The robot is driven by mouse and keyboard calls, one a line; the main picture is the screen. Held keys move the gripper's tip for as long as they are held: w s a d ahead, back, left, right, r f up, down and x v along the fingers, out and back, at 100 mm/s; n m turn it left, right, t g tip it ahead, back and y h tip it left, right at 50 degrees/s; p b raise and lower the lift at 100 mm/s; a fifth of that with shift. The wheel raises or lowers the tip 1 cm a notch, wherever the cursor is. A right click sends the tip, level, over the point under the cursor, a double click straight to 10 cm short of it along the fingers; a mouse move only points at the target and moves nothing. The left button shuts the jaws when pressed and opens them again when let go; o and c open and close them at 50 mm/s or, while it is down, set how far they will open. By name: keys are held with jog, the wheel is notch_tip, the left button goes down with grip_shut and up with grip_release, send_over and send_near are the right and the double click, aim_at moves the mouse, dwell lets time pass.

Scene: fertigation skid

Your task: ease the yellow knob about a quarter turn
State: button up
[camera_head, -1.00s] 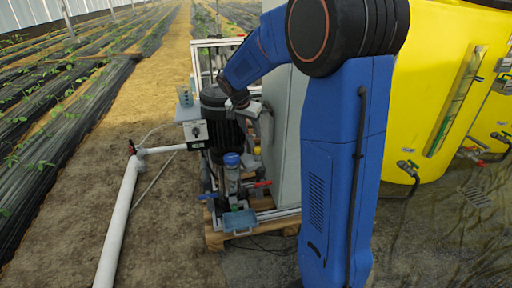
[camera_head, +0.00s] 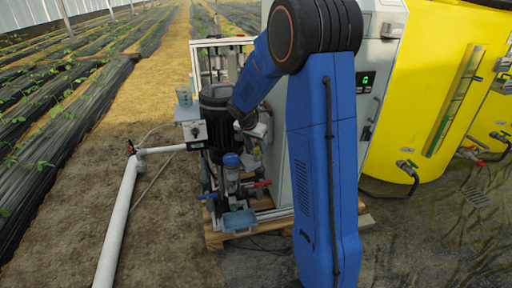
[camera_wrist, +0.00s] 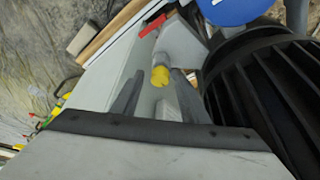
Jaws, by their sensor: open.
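The yellow knob (camera_wrist: 161,76) is small and round and shows in the wrist view on a grey fitting. My gripper (camera_wrist: 158,86) is open, with one dark finger to the left of the knob and one to the right. The knob appears between the fingertips, with a gap visible on both sides. I cannot tell whether the fingertips reach its depth. In the head view my gripper (camera_head: 258,132) is at the skid, just right of the black motor.
The black finned motor (camera_wrist: 270,95) is close on the right in the wrist view. A red lever (camera_wrist: 152,26) and a blue round cap (camera_wrist: 232,8) lie beyond the knob. A grey cabinet (camera_head: 370,110) with a green display stands right of the skid, before a yellow tank (camera_head: 430,90).

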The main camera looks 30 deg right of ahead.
grip_shut()
jog(key=c, duration=1)
grip_release()
jog(key=shift+n, duration=0.3)
jog(key=n+t, duration=0.1)
jog(key=n, duration=0.2)
jog(key=shift+s+d+y, duration=0.1)
jog(key=shift+s+y, duration=0.05)
jog(key=shift+y, duration=0.25)
jog(key=n+y, duration=0.1)
jog(key=n, duration=0.1)
jog(key=n+t, duration=0.1)
jog(key=n, duration=0.2)
jog(key=shift+d+y, duration=0.15)
jog(key=shift+y, duration=0.25)
jog(key=n+y, duration=0.1)
jog(key=n, duration=0.3)
jog(key=shift+d+n+y, duration=0.15)
jog(key=shift+n+y, duration=0.25)
grip_shut()
jog(key=shift+d+n+y, duration=0.1)
jog(key=shift+n+y, duration=0.6)
jog(key=shift+n, duration=1.4)
